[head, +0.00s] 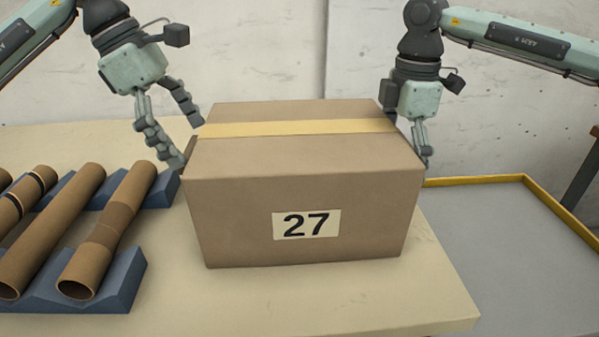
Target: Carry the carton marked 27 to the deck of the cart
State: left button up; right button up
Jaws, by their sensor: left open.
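The carton marked 27 (300,225) is a closed brown box with a yellow tape strip along its top. It appears to stand upright on the pale table, its label facing me. My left gripper (189,142) is at the carton's upper left edge with its fingers spread apart. Whether a finger touches the carton is unclear. My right gripper (424,158) is at the carton's right side, its fingers pointing down; the carton partly hides it, so its grip is unclear. The grey deck with a yellow rim (490,230), which looks like the cart, is to the right of the table.
Several brown cardboard tubes (112,225) lie in blue cradles (125,280) to the left, close to the carton. The pale table (350,300) is bare in front of the carton. The visible deck is empty. A pale wall (270,50) stands behind.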

pick_arm(q)
jog(key=shift+c, duration=0.6)
pick_arm(e)
jog(key=shift+c, duration=0.6)
pick_arm(q)
jog(key=c, duration=1.6)
pick_arm(e)
jog(key=c, duration=1.7)
pick_arm(q)
jog(key=shift+r, duration=0.1)
pick_arm(e)
jog(key=shift+r, duration=0.1)
pick_arm(q)
jog(key=shift+r, duration=0.1)
pick_arm(e)
jog(key=shift+r, duration=0.15)
